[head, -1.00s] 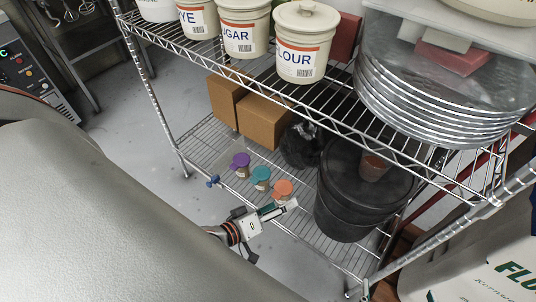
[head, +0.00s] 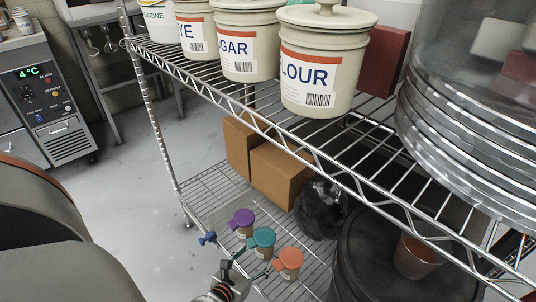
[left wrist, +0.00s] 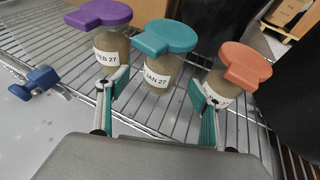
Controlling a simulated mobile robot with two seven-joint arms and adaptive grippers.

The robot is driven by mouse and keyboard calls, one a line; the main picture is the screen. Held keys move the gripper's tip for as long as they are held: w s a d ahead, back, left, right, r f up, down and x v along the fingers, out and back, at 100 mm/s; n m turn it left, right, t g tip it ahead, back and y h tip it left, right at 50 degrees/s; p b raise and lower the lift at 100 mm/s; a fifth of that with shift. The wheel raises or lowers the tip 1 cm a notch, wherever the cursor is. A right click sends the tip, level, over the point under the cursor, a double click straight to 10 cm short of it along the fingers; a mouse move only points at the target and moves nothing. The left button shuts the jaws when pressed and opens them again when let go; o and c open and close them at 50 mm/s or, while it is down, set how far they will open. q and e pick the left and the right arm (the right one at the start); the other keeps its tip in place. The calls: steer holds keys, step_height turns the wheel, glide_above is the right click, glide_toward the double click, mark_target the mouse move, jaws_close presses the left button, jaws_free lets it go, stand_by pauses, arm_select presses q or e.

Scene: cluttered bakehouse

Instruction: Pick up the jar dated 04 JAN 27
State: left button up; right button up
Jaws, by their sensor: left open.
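Three lidded jars stand in a row on the lower wire shelf. The teal-lidded jar (head: 262,243) is in the middle; in the left wrist view its label reads "JAN 27" (left wrist: 157,76), the day not clear. The purple-lidded jar (head: 242,222) on the left has a label ending "EB 27" (left wrist: 108,52). The orange-lidded jar (head: 289,263) on the right has its label (left wrist: 217,95) mostly hidden by a finger. My left gripper (head: 250,264) is open and empty in front of the teal-lidded jar, which shows between its fingers in the left wrist view (left wrist: 160,100). My right gripper is out of view.
A blue fitting (head: 208,238) sits at the shelf edge left of the jars. Cardboard boxes (head: 278,176), a black bag (head: 322,208) and a dark bin (head: 375,255) stand behind and right. The upper wire shelf with tubs (head: 316,75) and trays (head: 460,150) overhangs them.

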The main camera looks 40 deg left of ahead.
mark_target(261, 255)
arm_select(q)
steer(key=shift+w+f, duration=0.45)
steer(key=shift+w, duration=0.25)
steer(key=b+x, duration=0.1)
steer(key=x, duration=0.3)
steer(key=shift+d+f, duration=0.15)
steer(key=shift+d, duration=0.05)
steer(key=shift+w, duration=0.25)
steer(key=c, duration=1.4)
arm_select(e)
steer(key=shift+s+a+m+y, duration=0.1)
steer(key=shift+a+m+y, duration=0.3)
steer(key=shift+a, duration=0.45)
